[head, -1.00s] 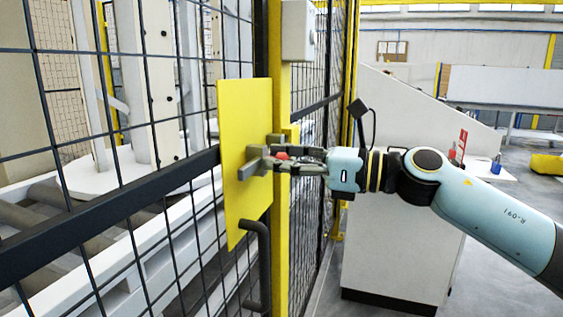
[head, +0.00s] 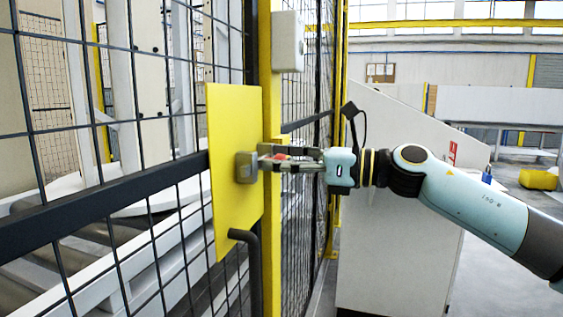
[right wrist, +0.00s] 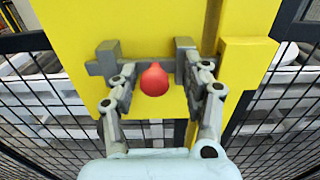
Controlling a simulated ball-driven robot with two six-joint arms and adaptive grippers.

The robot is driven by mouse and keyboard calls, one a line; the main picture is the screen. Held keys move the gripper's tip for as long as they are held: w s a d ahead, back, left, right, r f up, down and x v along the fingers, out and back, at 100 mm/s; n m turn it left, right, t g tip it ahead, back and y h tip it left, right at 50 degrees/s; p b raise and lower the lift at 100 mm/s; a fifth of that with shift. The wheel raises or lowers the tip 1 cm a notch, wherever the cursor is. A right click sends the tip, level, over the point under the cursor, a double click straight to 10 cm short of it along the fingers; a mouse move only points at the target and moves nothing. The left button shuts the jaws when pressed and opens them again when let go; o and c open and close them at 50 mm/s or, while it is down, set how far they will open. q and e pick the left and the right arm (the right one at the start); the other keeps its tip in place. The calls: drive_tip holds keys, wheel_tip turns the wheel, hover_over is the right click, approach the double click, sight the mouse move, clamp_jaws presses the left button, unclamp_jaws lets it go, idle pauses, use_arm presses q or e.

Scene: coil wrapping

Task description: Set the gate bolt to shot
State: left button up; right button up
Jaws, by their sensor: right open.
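The gate bolt is a grey bar with a red knob on a yellow plate (head: 226,200) at the mesh gate. A grey bracket (head: 246,168) shows in the head view. In the right wrist view, the red knob (right wrist: 154,80) stands between a left grey bracket (right wrist: 106,62) and a right grey bracket (right wrist: 184,56). My right gripper (right wrist: 160,82) is open, its fingers on either side of the knob with gaps visible. In the head view my right gripper (head: 272,158) reaches the plate from the right; its fingers partly hide the knob and bar. My left gripper is out of view.
A dark pull handle (head: 252,265) hangs below the plate. A yellow post (head: 271,60) stands beside it, with a grey box (head: 288,42) above. Mesh fence lies on both sides. A white cabinet (head: 395,250) stands behind my right arm.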

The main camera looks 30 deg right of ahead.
wheel_tip(320, 180, up, 10)
idle(0.5)
idle(0.4)
